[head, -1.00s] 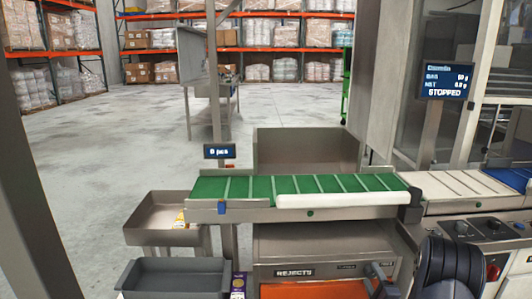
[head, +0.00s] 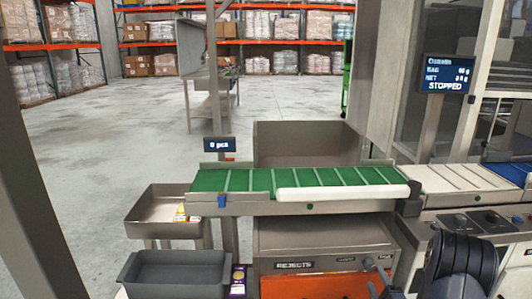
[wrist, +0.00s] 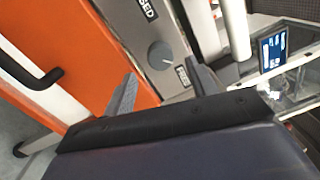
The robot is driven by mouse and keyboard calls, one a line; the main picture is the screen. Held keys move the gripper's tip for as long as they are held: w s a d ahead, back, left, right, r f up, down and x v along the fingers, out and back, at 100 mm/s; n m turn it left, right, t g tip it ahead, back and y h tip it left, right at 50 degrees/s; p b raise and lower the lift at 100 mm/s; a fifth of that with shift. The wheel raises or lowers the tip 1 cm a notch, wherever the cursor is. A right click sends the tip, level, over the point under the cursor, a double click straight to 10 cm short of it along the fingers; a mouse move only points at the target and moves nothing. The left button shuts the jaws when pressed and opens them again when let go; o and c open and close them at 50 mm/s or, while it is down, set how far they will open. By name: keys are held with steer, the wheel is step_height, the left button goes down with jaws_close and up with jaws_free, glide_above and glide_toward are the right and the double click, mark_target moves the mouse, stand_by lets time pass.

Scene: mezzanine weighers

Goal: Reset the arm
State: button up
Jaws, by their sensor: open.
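My gripper (wrist: 166,88) is open in the wrist view, its two grey fingers apart with nothing between them. Beyond the fingers is a grey panel with a round knob (wrist: 160,54) and lettered labels, beside an orange surface. No contact with the panel is visible. In the head view my dark arm stands at the lower right, in front of the machine's control panel; the gripper there is mostly hidden or out of frame.
A green belt (head: 235,181) crosses the middle, above a rejects cabinet (head: 330,237) with an orange front. Grey bins (head: 175,268) stand at left. A black handle (wrist: 30,78) sticks out from the orange surface. The stopped display (head: 447,73) stands at right. Open floor lies behind.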

mark_target(371, 268)
steer(key=w, duration=0.3)
steer(key=shift+w+a+r, duration=0.1)
steer(key=shift+w, duration=0.65)
steer(key=n, duration=0.4)
steer(key=shift+r+p, duration=0.1)
steer(key=shift+p, duration=0.3)
steer(key=n+p, duration=0.2)
steer(key=n, duration=0.3)
steer(key=shift+y, duration=0.3)
steer(key=n+p, duration=0.2)
steer(key=n, duration=0.3)
steer(key=shift+r+p, duration=0.1)
steer(key=shift+p, duration=0.3)
steer(key=n+p, duration=0.3)
steer(key=n, duration=0.1)
steer(key=shift+s+g, duration=0.1)
steer(key=shift+g, duration=0.2)
steer(key=shift+n+p, duration=0.4)
steer(key=shift+s+d, duration=0.2)
steer(key=shift+s, duration=0.75)
